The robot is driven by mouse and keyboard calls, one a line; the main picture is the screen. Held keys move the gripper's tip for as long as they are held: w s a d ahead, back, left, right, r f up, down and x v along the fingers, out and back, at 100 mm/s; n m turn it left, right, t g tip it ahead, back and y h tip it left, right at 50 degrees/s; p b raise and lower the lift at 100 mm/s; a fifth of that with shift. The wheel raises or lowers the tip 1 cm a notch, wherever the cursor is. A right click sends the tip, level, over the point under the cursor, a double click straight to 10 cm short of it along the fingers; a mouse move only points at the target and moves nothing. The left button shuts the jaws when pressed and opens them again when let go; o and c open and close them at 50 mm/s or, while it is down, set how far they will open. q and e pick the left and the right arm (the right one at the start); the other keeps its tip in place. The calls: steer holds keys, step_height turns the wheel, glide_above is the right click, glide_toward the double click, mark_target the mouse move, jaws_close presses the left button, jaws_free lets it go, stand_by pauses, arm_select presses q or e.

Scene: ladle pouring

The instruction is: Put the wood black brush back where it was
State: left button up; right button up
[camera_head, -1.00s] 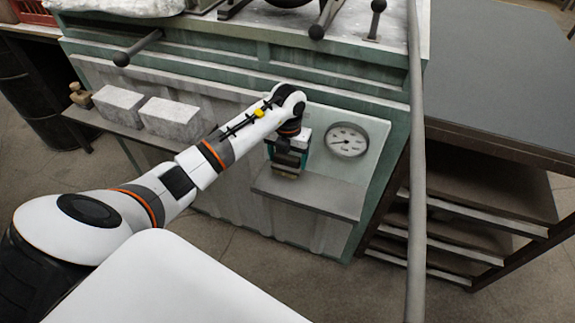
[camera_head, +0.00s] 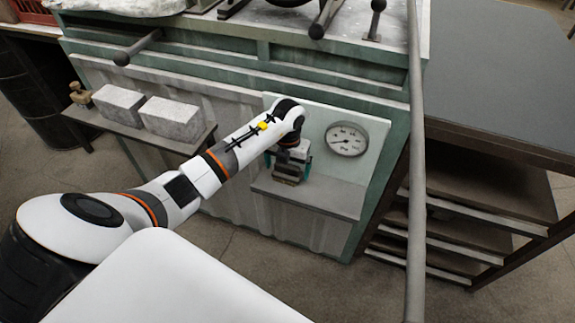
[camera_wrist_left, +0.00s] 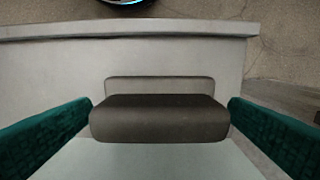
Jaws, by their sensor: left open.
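A dark block with a paler grey bar behind it, apparently the black brush (camera_head: 287,176), rests on the small grey shelf (camera_head: 328,197) on the front of the green cabinet. In the left wrist view the dark brush (camera_wrist_left: 160,118) lies between two teal fingers, with a gap on each side. My left gripper (camera_head: 289,166) is open, over the brush and pointing down at the shelf. The gripper hides part of the brush's upper side in the head view. My right gripper is not in view.
A round gauge (camera_head: 346,139) is on the panel right of the gripper. Two pale blocks (camera_head: 172,118) and a small brown wooden item (camera_head: 80,95) stand on a shelf to the left. A grey vertical pole (camera_head: 416,180) and a dark table (camera_head: 500,75) are at the right.

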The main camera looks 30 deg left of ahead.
arm_select(q)
steer(key=shift+r, duration=0.2)
step_height(320, 180, up, 12)
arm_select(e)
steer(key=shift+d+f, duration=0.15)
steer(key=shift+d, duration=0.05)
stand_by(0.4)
